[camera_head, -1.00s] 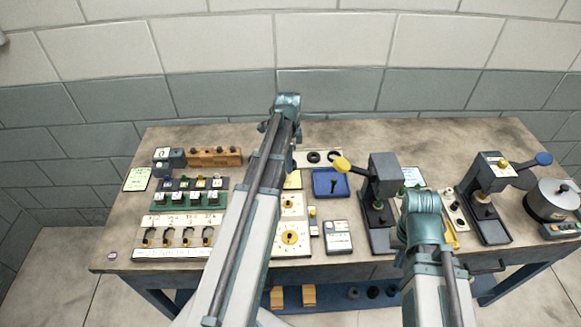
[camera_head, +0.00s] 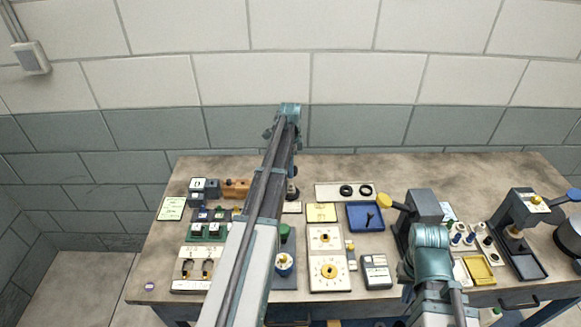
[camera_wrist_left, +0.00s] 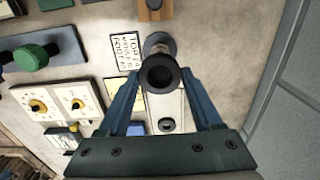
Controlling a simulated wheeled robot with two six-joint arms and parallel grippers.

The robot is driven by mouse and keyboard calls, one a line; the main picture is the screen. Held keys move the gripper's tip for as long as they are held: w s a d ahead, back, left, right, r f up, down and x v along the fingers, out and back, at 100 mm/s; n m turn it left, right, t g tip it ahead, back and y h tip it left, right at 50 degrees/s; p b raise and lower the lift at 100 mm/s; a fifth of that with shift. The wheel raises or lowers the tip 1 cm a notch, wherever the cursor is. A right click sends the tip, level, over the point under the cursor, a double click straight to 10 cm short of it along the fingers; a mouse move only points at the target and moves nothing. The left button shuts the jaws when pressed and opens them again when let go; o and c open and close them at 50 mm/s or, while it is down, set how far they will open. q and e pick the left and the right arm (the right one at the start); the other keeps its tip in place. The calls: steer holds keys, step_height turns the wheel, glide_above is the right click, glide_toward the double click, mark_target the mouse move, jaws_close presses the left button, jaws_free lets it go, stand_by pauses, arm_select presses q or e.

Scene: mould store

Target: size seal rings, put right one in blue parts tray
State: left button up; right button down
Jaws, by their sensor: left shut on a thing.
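My left gripper (camera_wrist_left: 161,88) is shut on a black seal ring (camera_wrist_left: 160,75) in the left wrist view. A round grey metal post (camera_wrist_left: 157,42) stands right behind the ring; I cannot tell whether they touch. In the head view the gripper is mostly hidden by its own arm. Two black rings, a left one (camera_head: 346,190) and a right one (camera_head: 366,190), lie on a pale strip (camera_head: 332,188). The blue parts tray (camera_head: 352,228) is just in front of the strip, with a dark, unclear item in it. My right arm shows, but its gripper does not.
Two lever presses, one with a yellow knob (camera_head: 384,202) and one with a blue knob (camera_head: 574,195), stand to the right. A dial board (camera_head: 327,238), a wooden block (camera_head: 236,188) and switch panels crowd the left and middle. The back bench strip is clear.

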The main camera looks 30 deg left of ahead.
mark_target(291, 182)
arm_select(q)
steer(key=shift+f+b, duration=2)
steer(key=shift+f, duration=0.2)
steer(key=shift+f+b, duration=0.8)
stand_by(0.5)
steer(key=o, duration=1.4)
steer(key=shift+r, duration=0.1)
step_height(291, 182, up, 7)
steer(key=p, duration=0.7)
steer(key=shift+r+p, duration=0.2)
steer(key=shift+p, duration=0.1)
steer(key=shift+d, duration=0.1)
